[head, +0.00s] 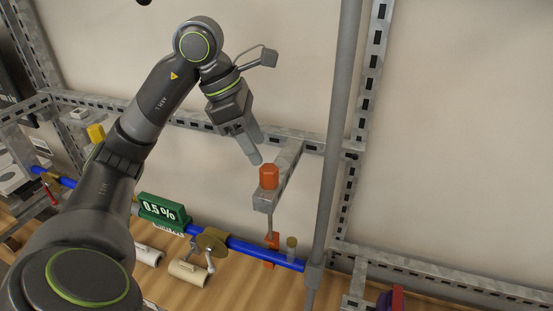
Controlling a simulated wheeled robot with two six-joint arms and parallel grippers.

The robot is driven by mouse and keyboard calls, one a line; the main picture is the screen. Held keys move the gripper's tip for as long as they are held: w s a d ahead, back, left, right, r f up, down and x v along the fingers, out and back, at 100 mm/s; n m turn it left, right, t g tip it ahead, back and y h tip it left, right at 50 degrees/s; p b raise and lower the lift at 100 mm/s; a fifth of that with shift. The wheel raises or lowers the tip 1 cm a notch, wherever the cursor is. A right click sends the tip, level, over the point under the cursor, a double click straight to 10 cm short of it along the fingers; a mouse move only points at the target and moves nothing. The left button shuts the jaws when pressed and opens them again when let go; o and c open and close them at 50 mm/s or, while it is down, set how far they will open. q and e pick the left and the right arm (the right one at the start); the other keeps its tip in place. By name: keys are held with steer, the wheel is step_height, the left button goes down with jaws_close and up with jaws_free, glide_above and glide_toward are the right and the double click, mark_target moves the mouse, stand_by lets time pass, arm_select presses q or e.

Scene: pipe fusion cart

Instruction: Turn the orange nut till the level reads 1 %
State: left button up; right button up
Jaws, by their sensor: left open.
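The orange nut (268,177) sits on top of the end of a grey metal bracket arm (283,172), with a thin rod hanging below it. The green level display (162,212) reads 0.5 % and sits at the blue pipe (255,247). My left gripper (256,157) is open and empty. It points down at the upper left of the nut, with its fingertips apart from the nut in the picture. My right gripper is not in view.
A grey vertical post (335,130) stands right of the nut. Slotted metal rails (366,90) frame the wall. Brass clamps (211,241) hold the pipe above a wooden surface (240,284). A beige cylinder (188,272) lies below the pipe.

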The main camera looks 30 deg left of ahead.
mark_target(263, 168)
arm_select(q)
steer(key=f, duration=0.1)
steer(key=d+f, duration=0.1)
steer(key=s+f+p, duration=0.1)
steer(key=f, duration=0.1)
steer(key=shift+d, duration=0.4)
steer(key=shift+w+d+f, duration=0.2)
steer(key=shift+w+f, duration=0.4)
steer(key=shift+f, duration=0.4)
steer(key=c, duration=0.7)
steer(key=shift+c, duration=1.2)
steer(key=shift+s, duration=0.1)
steer(key=shift+c, duration=0.2)
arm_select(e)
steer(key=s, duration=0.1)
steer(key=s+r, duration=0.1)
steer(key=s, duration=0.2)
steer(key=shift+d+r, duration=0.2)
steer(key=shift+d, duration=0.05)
